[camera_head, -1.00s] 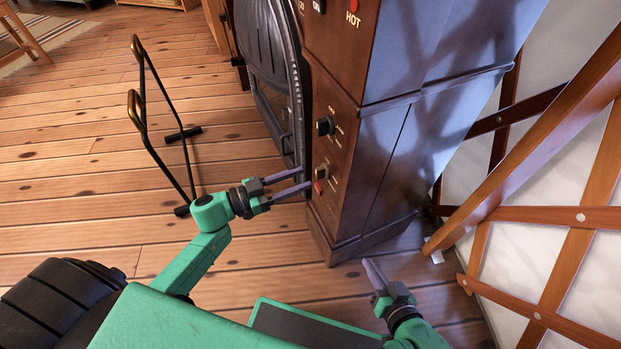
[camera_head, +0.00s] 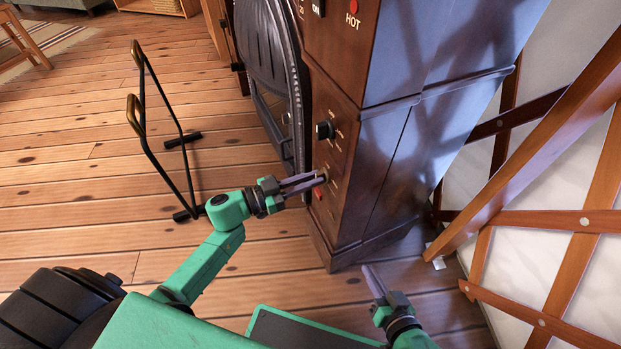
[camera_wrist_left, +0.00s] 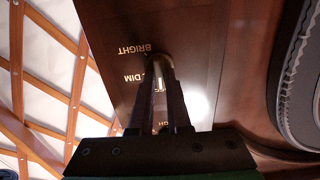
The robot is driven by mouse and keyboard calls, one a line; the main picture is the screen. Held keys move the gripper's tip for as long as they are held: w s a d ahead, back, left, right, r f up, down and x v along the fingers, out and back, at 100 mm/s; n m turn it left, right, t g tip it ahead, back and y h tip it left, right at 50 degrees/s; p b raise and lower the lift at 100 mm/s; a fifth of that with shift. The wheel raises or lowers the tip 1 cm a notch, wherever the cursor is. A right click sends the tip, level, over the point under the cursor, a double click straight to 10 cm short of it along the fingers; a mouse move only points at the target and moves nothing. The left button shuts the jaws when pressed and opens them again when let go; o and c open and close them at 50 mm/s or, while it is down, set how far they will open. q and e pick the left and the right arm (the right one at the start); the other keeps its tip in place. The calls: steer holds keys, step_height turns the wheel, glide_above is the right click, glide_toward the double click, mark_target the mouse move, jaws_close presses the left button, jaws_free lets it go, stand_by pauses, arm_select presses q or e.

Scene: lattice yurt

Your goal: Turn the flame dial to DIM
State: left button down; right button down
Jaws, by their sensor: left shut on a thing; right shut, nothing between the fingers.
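The flame dial (camera_wrist_left: 159,62) is a small round knob on the dark wooden panel of the stove cabinet (camera_head: 345,160). Upside-down labels BRIGHT and DIM show beside it in the left wrist view; another label is partly covered by my fingers. My left gripper (camera_head: 319,180) is shut on the dial, its fingers on either side of it, and it also shows in the left wrist view (camera_wrist_left: 163,75). Which mark the dial points to I cannot tell. My right gripper (camera_head: 370,272) is shut and empty, low in front of the cabinet.
The black arched stove door (camera_head: 270,70) is to the left. A black metal stand (camera_head: 150,140) is on the floor at left. Wooden lattice (camera_head: 545,220) lines the right.

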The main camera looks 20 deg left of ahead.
arm_select(q)
steer(key=shift+s+d+f+m, duration=0.1)
steer(key=shift+f+m, duration=0.05)
steer(key=shift+m, duration=3.25)
steer(key=shift+s+d+f+m, duration=0.1)
steer(key=shift+m, duration=3.3)
steer(key=c, duration=0.9)
jaws_free()
steer(key=shift+a, duration=0.1)
steer(key=shift+o, duration=0.2)
steer(key=shift+r, duration=0.1)
